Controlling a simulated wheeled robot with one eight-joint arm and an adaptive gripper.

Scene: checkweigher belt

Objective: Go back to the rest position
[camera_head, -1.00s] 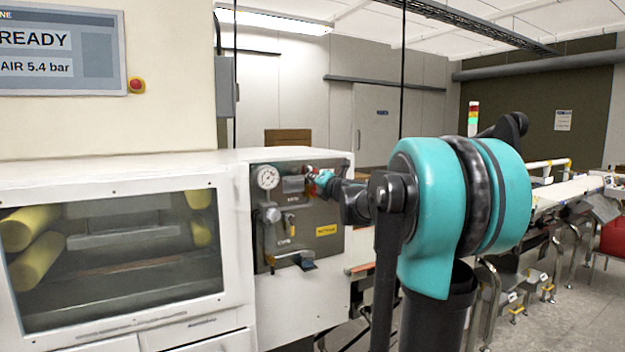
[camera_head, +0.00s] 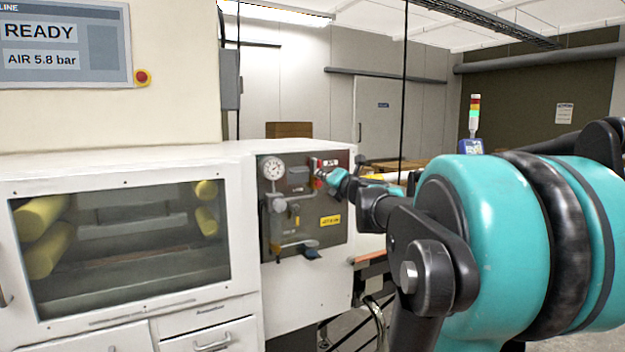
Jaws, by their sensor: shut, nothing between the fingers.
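My arm reaches in from the right, its teal and black joints large in front. My gripper (camera_head: 322,176) is small and far off at the end of the arm, in front of the upper right of the grey valve panel (camera_head: 300,228). It is shut with nothing visible in it. A small red part shows right at the fingertips; I cannot tell whether they touch it. The panel carries a round gauge (camera_head: 272,168), a yellow label (camera_head: 330,220) and a dark lever (camera_head: 311,253) low down.
A white machine cabinet (camera_head: 240,285) with a window onto yellow rollers (camera_head: 42,217) fills the left. A screen (camera_head: 65,45) above reads READY and AIR 5.8 bar, with a red button (camera_head: 142,77) beside it. A signal tower (camera_head: 474,113) stands behind my arm.

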